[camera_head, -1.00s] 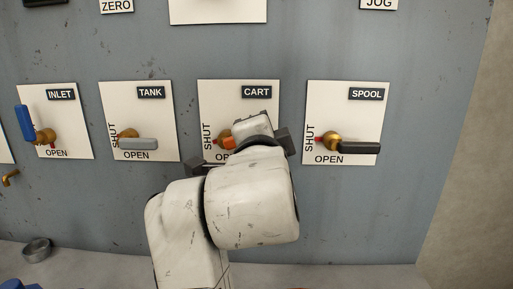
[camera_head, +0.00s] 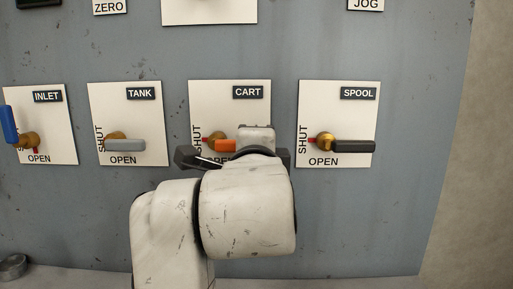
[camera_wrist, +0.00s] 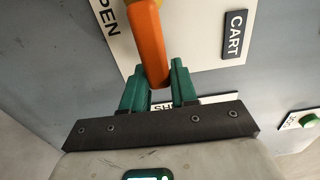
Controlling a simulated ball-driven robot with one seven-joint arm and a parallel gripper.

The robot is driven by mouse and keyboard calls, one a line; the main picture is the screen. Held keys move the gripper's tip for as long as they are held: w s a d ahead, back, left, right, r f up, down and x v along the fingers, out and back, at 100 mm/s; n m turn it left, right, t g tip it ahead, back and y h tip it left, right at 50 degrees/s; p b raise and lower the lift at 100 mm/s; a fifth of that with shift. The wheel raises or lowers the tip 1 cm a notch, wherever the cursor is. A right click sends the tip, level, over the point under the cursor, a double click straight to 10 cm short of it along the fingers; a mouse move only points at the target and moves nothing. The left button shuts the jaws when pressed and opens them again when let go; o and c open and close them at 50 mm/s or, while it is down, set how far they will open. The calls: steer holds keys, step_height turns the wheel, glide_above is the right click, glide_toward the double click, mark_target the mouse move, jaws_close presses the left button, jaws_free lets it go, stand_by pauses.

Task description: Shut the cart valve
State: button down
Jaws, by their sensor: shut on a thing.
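The cart valve's orange handle (camera_head: 226,146) points right, about level, from its brass hub (camera_head: 214,139) on the white CART plate (camera_head: 205,96). SHUT is printed at the plate's left and OPEN along its bottom, partly covered. My gripper (camera_wrist: 158,88) has its green fingers on both sides of the orange handle (camera_wrist: 151,45) near its free end and is shut on it. In the head view my wrist hides the handle's outer end and the fingers.
The grey tank handle (camera_head: 125,145) is to the left and the black spool handle (camera_head: 354,146) to the right, both level. The blue inlet handle (camera_head: 9,124) points up. A small metal bowl (camera_head: 13,266) sits at lower left.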

steer(key=shift+f, duration=0.15)
steer(key=c, duration=1)
jaws_free()
steer(key=shift+o, duration=0.2)
steer(key=shift+s, duration=0.15)
steer(key=s, duration=1)
steer(key=shift+s+a, duration=0.15)
steer(key=shift+s, duration=0.15)
